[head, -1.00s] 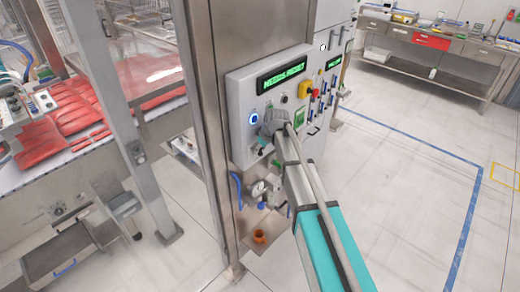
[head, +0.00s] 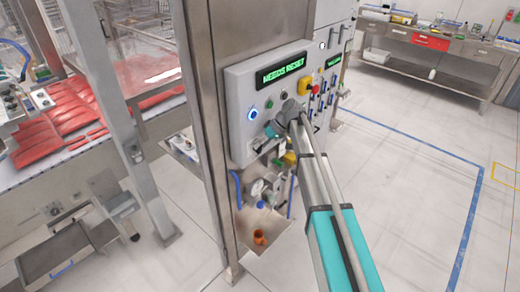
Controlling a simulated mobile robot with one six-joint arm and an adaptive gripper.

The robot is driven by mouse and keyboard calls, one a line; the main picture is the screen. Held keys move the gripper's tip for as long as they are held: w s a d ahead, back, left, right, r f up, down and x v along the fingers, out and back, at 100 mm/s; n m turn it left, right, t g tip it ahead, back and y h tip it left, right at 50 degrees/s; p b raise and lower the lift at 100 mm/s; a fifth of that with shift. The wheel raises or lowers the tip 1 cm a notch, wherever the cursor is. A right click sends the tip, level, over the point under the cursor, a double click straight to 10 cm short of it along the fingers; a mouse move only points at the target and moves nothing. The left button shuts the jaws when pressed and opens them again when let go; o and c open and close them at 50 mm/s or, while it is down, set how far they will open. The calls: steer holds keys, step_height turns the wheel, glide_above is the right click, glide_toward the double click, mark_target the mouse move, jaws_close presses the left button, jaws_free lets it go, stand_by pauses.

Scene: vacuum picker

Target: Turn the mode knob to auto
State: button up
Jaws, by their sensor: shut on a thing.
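The grey control panel (head: 236,85) is mounted on a steel post, with a lit green display (head: 281,71) reading "NEEDS RESET".
A red emergency button (head: 314,89) on a yellow base is at the panel's right. Below the panel are vacuum fittings and an orange cup (head: 259,237). A conveyor (head: 90,150) with red packs is at left. A workbench (head: 440,55) stands far right; the floor between is clear.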

steer(key=shift+w+d+f+g+y+b, duration=0.15)
steer(key=shift+f+g+y+b, duration=0.15)
steer(key=shift+g+y+b, duration=0.4)
steer(key=shift+b, duration=0.3)
steer(key=shift+r+m+g, duration=0.15)
steer(key=shift+m+g, duration=0.15)
steer(key=o, duration=0.8)
steer(key=shift+c, duration=0.2)
steer(key=shift+r+p, duration=0.15)
steer(key=shift+p, duration=0.4)
